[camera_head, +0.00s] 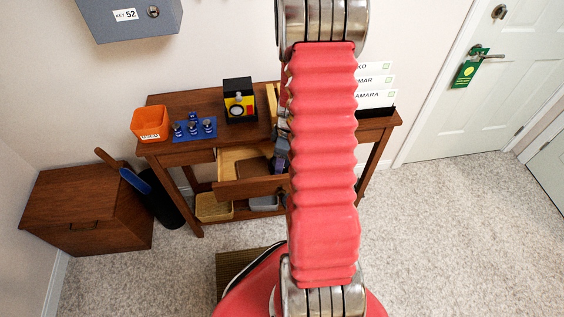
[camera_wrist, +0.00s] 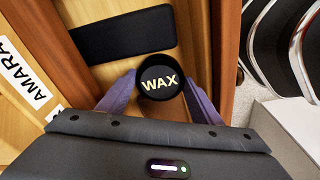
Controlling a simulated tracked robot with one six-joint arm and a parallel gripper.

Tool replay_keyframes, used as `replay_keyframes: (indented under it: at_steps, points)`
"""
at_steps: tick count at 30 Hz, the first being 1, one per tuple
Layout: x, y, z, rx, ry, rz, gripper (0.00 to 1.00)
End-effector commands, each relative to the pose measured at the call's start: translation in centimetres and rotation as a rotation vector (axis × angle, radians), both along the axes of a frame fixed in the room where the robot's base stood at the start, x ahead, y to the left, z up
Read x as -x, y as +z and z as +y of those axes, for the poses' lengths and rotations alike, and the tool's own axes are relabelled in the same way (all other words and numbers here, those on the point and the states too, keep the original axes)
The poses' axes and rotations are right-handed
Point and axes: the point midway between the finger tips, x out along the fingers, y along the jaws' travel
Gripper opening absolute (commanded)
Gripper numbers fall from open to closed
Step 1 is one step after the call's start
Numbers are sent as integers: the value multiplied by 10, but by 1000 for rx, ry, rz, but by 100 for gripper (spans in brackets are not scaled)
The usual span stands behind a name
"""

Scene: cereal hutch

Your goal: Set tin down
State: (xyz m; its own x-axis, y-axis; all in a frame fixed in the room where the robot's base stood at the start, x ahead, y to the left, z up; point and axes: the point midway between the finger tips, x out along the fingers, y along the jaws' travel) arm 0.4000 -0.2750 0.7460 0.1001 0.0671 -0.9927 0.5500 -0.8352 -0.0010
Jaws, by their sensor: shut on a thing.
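The tin is a round black tin with "WAX" on its lid (camera_wrist: 160,80), seen from above in the wrist view. My gripper (camera_wrist: 159,92) is shut on it, with a purple-blue finger on each side. The light wood interior of an open drawer (camera_head: 232,157) shows below the tabletop in the head view. My gripper (camera_head: 281,150) is partly visible at that drawer's right side, mostly behind my red arm. The tin is hidden in the head view. I cannot tell whether the tin touches the surface below it.
A black pad (camera_wrist: 122,38) lies beside the tin. A reddish wood edge (camera_wrist: 225,60) runs close on the right. On the table stand an orange bin (camera_head: 150,122), a blue mat (camera_head: 207,134) with small items, a black box (camera_head: 239,86) and name signs (camera_head: 374,82).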

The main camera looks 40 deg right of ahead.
Motion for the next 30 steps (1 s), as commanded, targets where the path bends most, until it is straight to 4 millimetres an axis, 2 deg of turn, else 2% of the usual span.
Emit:
replay_keyframes:
  at_steps: [4, 16, 17, 18, 20, 30]
  points:
    - [0, -13, 0, 0, -1, 1, 32]
    - [0, -17, -1, 1, -1, 0, 32]
    - [0, -16, -1, 1, -1, 0, 61]
    - [0, -16, -1, 1, -1, 0, 64]
    - [0, -16, -1, 1, -1, 0, 67]
    - [0, -13, -1, 2, 0, -1, 67]
